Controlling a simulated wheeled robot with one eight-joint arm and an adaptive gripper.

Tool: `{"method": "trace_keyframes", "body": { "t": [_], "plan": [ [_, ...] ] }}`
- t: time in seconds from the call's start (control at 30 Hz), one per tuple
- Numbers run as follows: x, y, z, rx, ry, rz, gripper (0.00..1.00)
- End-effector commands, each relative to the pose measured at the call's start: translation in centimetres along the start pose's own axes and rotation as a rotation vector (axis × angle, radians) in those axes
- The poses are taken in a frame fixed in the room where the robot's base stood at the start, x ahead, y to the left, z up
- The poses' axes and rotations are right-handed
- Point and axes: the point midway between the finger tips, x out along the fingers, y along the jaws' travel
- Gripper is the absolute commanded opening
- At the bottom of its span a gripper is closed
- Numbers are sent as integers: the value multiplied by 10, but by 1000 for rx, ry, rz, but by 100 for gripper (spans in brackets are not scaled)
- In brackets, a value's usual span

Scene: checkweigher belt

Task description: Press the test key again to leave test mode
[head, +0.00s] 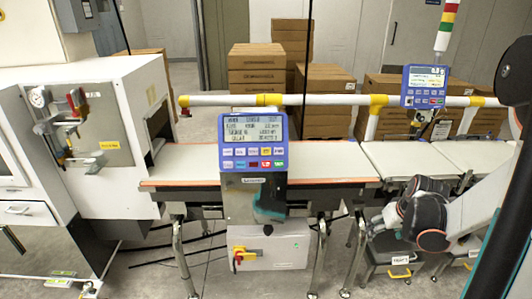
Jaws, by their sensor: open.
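The near blue control panel (253,141) stands in front of the belt at the picture's centre. Its lit screen (252,129) shows several lines of text too small to read surely. Below are two rows of small keys (252,158), some white or violet, with red and green ones at the lower right. I cannot tell which key is the test key. My gripper (377,222) is at the right, in front of the belt's right part, well apart from the near panel. It is open and looks empty; its fingertips are small and partly hidden by my arm.
A second blue panel (425,87) sits farther right on the white rail (340,100). A grey box with a red-yellow switch (239,258) hangs below the near panel. The belt (185,168) looks bare. Cartons (257,75) stand behind. A white machine (100,135) is left.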

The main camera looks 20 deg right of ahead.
Motion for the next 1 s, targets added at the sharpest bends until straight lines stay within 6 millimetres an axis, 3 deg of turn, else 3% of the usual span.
{"method": "trace_keyframes", "body": {
  "t": [0.03, 0.23, 0.27, 1.0],
  "plan": [
    [0, 0, 0, 0, 0, 0, 47],
    [0, 0, 0, 0, 0, 0, 2],
    [0, 0, 0, 0, 0, 0, 0],
    [0, 0, 0, 0, 0, 0, 0]
  ]
}}
